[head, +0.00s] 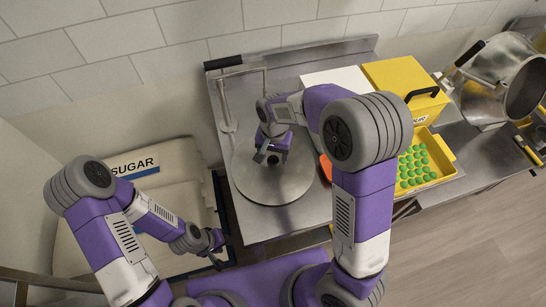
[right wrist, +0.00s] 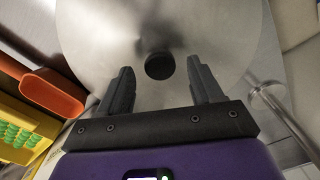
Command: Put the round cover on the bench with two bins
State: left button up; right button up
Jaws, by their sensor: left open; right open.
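The round cover (head: 262,190) is a wide grey metal disc lying on the steel bench (head: 302,222) in the head view. My right gripper (head: 268,154) is over the cover, open. In the right wrist view the cover (right wrist: 225,40) fills much of the picture, and its black knob (right wrist: 159,66) shows just beyond and between the two open fingers, apart from both. My left gripper (head: 218,244) is open and low, left of the bench's front edge, away from the cover. I cannot clearly make out a bench with two bins.
An orange container (right wrist: 50,92) lies beside the cover, mostly hidden in the head view. A yellow tray (head: 446,157) of green gummies, a yellow box (head: 395,76) and a metal pot (head: 490,68) stand to the right. A bent metal pipe (head: 225,105) rises behind left. Sugar sacks (head: 160,182) lie at left.

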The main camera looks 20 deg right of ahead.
aim_at(274, 160)
notch_tip(274, 160, up, 9)
jog(key=p, duration=0.1)
jog(key=shift+r+p, duration=0.15)
jog(key=shift+p, duration=0.15)
dwell(0.4)
